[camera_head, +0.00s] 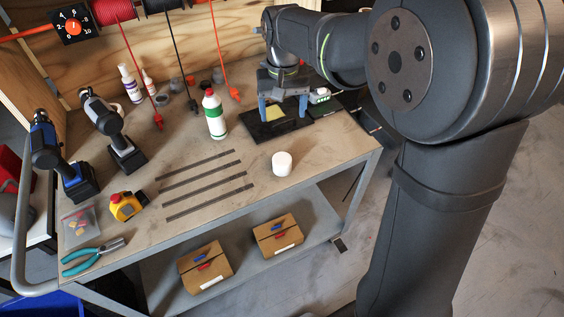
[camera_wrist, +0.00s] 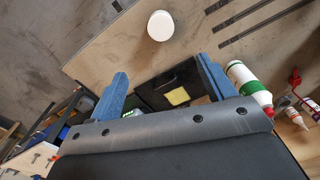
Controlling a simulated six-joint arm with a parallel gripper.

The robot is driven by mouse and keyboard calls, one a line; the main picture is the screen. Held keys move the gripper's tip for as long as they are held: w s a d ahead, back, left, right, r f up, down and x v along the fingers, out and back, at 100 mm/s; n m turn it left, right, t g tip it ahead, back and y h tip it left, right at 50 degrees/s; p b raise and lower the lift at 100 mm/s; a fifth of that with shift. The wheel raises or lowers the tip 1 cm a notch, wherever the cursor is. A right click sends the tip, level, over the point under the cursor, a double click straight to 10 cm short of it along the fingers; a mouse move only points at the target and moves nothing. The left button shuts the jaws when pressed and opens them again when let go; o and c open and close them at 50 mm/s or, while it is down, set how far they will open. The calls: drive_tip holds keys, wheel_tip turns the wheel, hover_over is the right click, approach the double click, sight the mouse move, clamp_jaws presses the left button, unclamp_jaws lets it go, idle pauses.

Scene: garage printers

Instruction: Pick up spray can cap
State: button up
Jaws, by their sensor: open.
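A white, round, short cylinder that looks like the spray can cap (camera_head: 282,163) stands on the workbench near its front right edge. In the wrist view the cap (camera_wrist: 161,25) shows as a white disc at the top centre, beyond the fingertips. My gripper (camera_head: 283,110) is open, with its blue fingers pointing down over the black tray behind the cap. In the wrist view the two blue fingers of my gripper (camera_wrist: 162,68) are wide apart with nothing held between them. The cap is apart from both fingers.
A black tray (camera_head: 262,132) with a yellow pad lies below my gripper. A white-green bottle (camera_head: 214,115) stands left of it. Several dark strips (camera_head: 205,185) lie left of the cap. Two drills, a tape measure (camera_head: 126,206) and pliers (camera_head: 92,257) are farther left. Bench around the cap is clear.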

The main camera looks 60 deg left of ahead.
wheel_tip(320, 180, down, 2)
drive_tip(key=f+n, duration=0.1)
drive_tip(key=n, duration=0.6)
approach(281, 158)
drive_tip(key=f, duration=0.5)
drive_tip(key=shift+w+d+f, duration=0.15)
drive_tip(key=shift+d+f, duration=0.1)
drive_tip(key=shift+f, duration=0.1)
drive_tip(key=shift+s+a+f, duration=0.1)
drive_tip(key=shift+a+f, duration=0.05)
drive_tip(key=shift+f, duration=1.2)
drive_tip(key=shift+s+a+f, duration=0.1)
drive_tip(key=shift+a+f, duration=0.05)
drive_tip(key=shift+f, duration=1.2)
drive_tip(key=c, duration=1)
